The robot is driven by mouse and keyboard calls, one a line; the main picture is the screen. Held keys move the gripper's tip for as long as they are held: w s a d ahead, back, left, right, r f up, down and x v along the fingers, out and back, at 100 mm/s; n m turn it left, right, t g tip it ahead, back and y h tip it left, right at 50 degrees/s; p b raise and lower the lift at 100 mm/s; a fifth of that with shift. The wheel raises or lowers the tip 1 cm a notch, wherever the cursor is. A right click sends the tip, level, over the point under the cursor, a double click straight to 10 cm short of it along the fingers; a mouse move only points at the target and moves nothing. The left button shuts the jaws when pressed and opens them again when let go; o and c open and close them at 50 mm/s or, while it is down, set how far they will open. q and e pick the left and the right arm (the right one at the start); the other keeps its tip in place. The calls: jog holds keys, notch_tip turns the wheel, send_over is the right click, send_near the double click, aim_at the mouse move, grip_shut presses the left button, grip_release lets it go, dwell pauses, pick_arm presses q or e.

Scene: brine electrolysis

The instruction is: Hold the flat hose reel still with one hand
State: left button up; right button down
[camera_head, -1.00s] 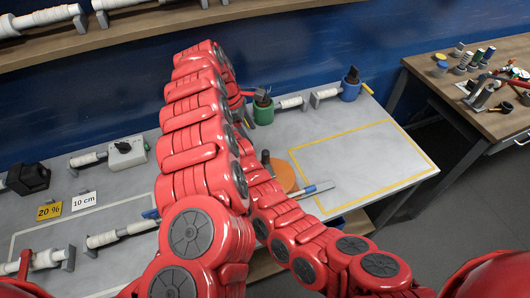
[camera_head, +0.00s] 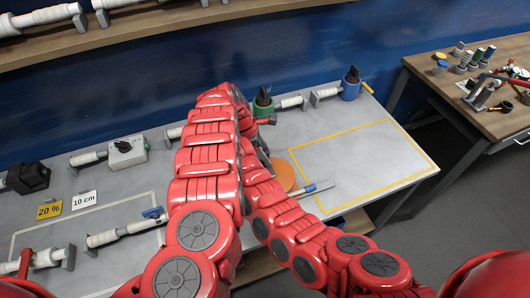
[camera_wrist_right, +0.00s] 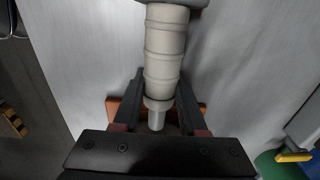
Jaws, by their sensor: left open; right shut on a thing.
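An orange disc (camera_head: 284,174), flat and round, lies on the grey bench and may be the flat hose reel. My right gripper is beside it in the head view, mostly hidden by my arms. In the right wrist view my right gripper (camera_wrist_right: 160,78) has a beige banded cylinder (camera_wrist_right: 165,45) between its fingers and appears shut on it. The cylinder's thin grey tip is over an orange piece behind the fingers. My left gripper (camera_head: 268,122) is open near the green pot (camera_head: 263,108), partly hidden behind its own wrist.
A blue pot (camera_head: 350,88) stands at the back of the bench (camera_head: 350,190). A blue-handled tool (camera_head: 316,187) lies right of the disc. The yellow-outlined area is clear. White cylinders on grey supports stand along the left. A wooden table (camera_head: 490,105) stands at right.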

pick_arm(q)
jog(key=shift+d+f, duration=0.1)
jog(key=shift+f, duration=0.15)
grip_shut()
jog(key=shift+w+m, duration=0.2)
jog(key=shift+m, duration=0.2)
jog(key=shift+s+d+m+g, duration=0.1)
jog(key=shift+d+m+g, duration=0.2)
jog(key=shift+m, duration=0.1)
grip_release()
